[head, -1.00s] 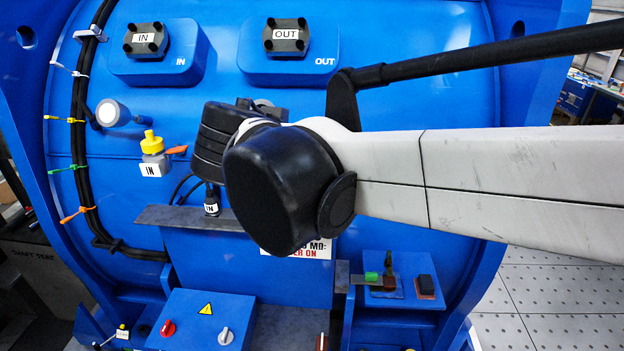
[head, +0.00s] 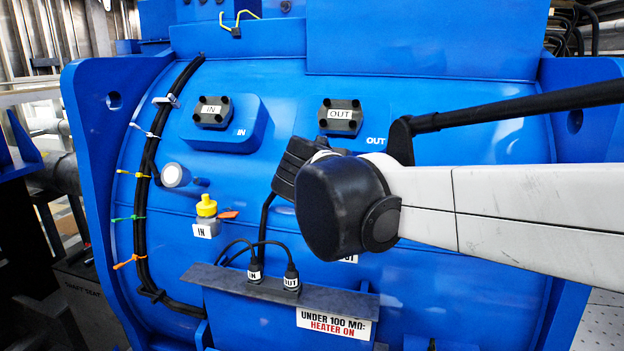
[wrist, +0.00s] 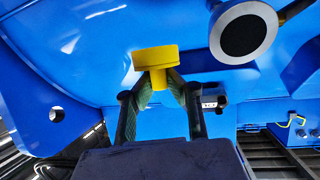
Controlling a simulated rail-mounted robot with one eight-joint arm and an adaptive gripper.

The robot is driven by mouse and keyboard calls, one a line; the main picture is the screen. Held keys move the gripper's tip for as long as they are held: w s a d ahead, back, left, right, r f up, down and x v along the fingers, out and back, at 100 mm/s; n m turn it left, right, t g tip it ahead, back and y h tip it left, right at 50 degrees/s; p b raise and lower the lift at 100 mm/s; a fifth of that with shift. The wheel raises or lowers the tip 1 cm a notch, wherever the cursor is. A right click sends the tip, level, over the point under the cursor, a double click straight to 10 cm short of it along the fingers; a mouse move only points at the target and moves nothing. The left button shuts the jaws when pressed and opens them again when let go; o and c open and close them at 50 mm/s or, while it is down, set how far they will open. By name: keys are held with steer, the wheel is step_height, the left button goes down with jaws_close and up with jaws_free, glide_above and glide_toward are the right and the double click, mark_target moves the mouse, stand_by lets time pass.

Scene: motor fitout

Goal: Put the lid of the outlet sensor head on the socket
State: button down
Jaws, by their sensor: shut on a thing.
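My gripper (wrist: 160,100) is shut on a yellow lid (wrist: 153,60) in the wrist view. The fingers grasp its narrow stem, and its wide disc stands beyond the fingertips. In the head view my black gripper body (head: 292,168) is below and left of the OUT block; its fingers and the lid are hidden. A round part with a silver rim and dark face (wrist: 245,32) is at the upper right of the wrist view, apart from the lid. I cannot tell whether this is the outlet socket. A yellow-capped grey sensor head (head: 207,213) labelled IN is on the blue housing's left.
The IN block (head: 212,111) and OUT block (head: 339,117) stand out from the blue housing. A grey cylinder (head: 176,175) and black cable bundle (head: 140,225) are at left. IN and OUT plugs (head: 290,278) stand on a grey ledge (head: 225,281) below my gripper.

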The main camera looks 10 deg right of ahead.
steer(key=shift+f+b, duration=1.8)
steer(key=shift+f, duration=0.95)
steer(key=shift+f+b, duration=0.95)
steer(key=shift+f, duration=0.3)
steer(key=c, duration=1.8)
jaws_free()
steer(key=v, duration=1.2)
steer(key=shift+r, duration=0.1)
steer(key=s+d+f+n+g+y+b, duration=0.1)
steer(key=s+d+f+n+y+b, duration=0.1)
steer(key=f, duration=0.8)
steer(key=s+d+f+n+g+y+b, duration=0.1)
steer(key=s+f+b, duration=0.4)
steer(key=f, duration=0.6)
steer(key=s+d+f+n+g+y+b, duration=0.2)
steer(key=s+f, duration=0.4)
steer(key=f, duration=0.5)
steer(key=shift+s+d+n+y+b, duration=0.15)
steer(key=shift+d+n+y+b, duration=0.2)
steer(key=shift+n+y+b, duration=0.25)
steer(key=shift+s+d+n+y+b, duration=0.15)
steer(key=shift+d+n+y+b, duration=0.25)
steer(key=shift+y, duration=0.4)
